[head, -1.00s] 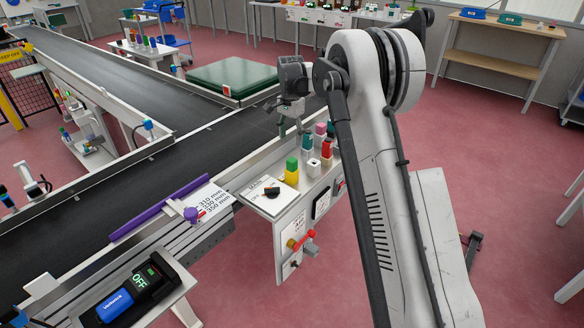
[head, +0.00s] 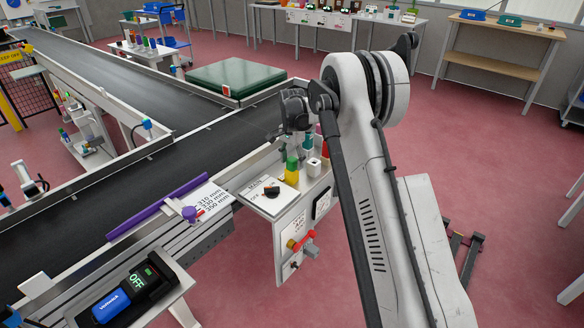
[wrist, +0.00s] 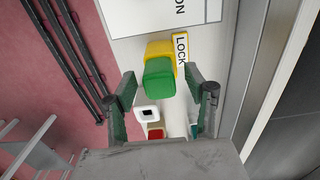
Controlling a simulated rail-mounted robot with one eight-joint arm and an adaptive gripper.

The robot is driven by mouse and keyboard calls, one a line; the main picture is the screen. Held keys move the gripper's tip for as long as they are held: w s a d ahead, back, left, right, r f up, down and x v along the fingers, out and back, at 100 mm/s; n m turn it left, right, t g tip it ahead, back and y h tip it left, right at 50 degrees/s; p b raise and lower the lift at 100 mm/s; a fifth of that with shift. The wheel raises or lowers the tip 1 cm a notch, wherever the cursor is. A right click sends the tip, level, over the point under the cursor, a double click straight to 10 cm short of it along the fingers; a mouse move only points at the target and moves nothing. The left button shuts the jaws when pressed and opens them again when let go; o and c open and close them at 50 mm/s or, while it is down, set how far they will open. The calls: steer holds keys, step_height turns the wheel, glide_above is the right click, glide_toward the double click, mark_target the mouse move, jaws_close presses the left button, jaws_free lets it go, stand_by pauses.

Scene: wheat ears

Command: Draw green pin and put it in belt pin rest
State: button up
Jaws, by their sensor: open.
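The green pin (head: 291,163) stands upright in a yellow base (head: 291,177) on the side panel beside the belt. In the wrist view the green pin (wrist: 159,80) and yellow base (wrist: 158,48) sit beside a LOCK label (wrist: 181,50). My gripper (wrist: 161,84) is open, its two fingers apart on either side of the green pin in that view, with gaps showing. In the head view my gripper (head: 290,134) hangs just above and behind the pin. A white block with a dark square hole (wrist: 147,113) is close by; I cannot tell whether it is the belt pin rest.
A black rotary switch (head: 271,191) is on the white panel in front of the pin. Red (wrist: 155,133) and teal (wrist: 194,130) pieces stand beyond the white block, partly hidden by my gripper. The dark conveyor belt (head: 150,165) runs along the left.

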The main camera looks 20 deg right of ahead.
jaws_close()
steer(key=shift+r, duration=0.15)
step_height(320, 180, up, 11)
steer(key=p, duration=0.4)
steer(key=shift+r+p, duration=0.2)
steer(key=shift+p, duration=0.1)
